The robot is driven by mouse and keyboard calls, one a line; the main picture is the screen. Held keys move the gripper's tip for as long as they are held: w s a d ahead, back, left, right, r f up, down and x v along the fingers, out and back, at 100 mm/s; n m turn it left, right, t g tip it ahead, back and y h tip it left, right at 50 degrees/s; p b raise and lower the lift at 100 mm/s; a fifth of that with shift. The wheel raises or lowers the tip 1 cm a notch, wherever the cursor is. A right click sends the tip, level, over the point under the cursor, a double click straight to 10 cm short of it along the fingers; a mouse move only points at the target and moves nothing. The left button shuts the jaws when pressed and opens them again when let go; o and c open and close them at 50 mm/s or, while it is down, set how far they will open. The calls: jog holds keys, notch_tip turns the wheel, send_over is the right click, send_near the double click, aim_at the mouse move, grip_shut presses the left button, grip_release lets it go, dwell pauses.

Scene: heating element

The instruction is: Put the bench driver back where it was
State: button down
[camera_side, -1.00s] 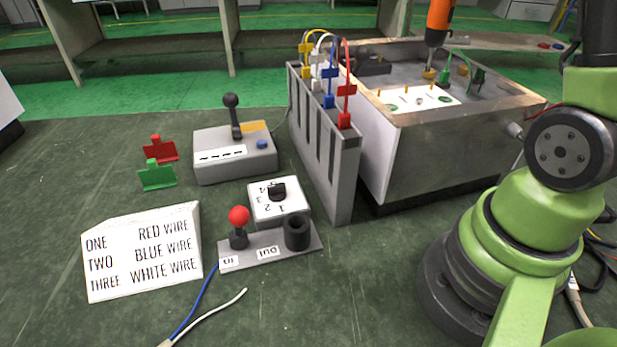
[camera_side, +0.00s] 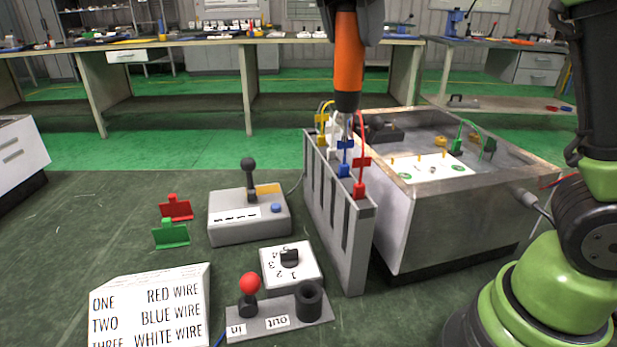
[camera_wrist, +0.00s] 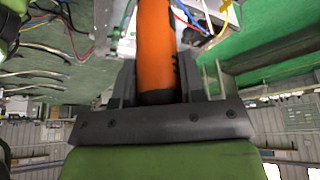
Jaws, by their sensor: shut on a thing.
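The orange bench driver (camera_side: 348,62) hangs upright in the side view, its dark lower collar and metal shaft pointing down. My gripper (camera_side: 350,12) is shut on its upper part at the top edge of the picture. The wrist view also shows the orange handle (camera_wrist: 156,45) between the two fingers (camera_wrist: 158,78). The shaft overlaps the wire rack (camera_side: 357,240) in the picture; whether it touches the wires there I cannot tell. A hollow black cup (camera_side: 311,301) stands on a grey plate (camera_side: 272,328) labelled "in" and "out", beside a red-ball lever (camera_side: 250,284). No driver is seen in the cup.
Yellow, white, blue and red plugs top the rack. A metal tank (camera_side: 440,225) stands right of it. A lever box (camera_side: 250,218), a numbered dial (camera_side: 290,264), red and green tags (camera_side: 171,235) and a wire list sign (camera_side: 150,305) occupy the bench.

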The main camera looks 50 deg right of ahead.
jog(key=s+a+n+t, duration=0.15)
jog(key=a+n, duration=0.25)
jog(key=a, duration=0.6)
notch_tip(320, 180, down, 25)
jog(key=shift+s+d+f, duration=0.15)
jog(key=shift+d, duration=0.25)
jog(key=shift+f, duration=0.3)
jog(key=c, duration=0.7)
grip_release()
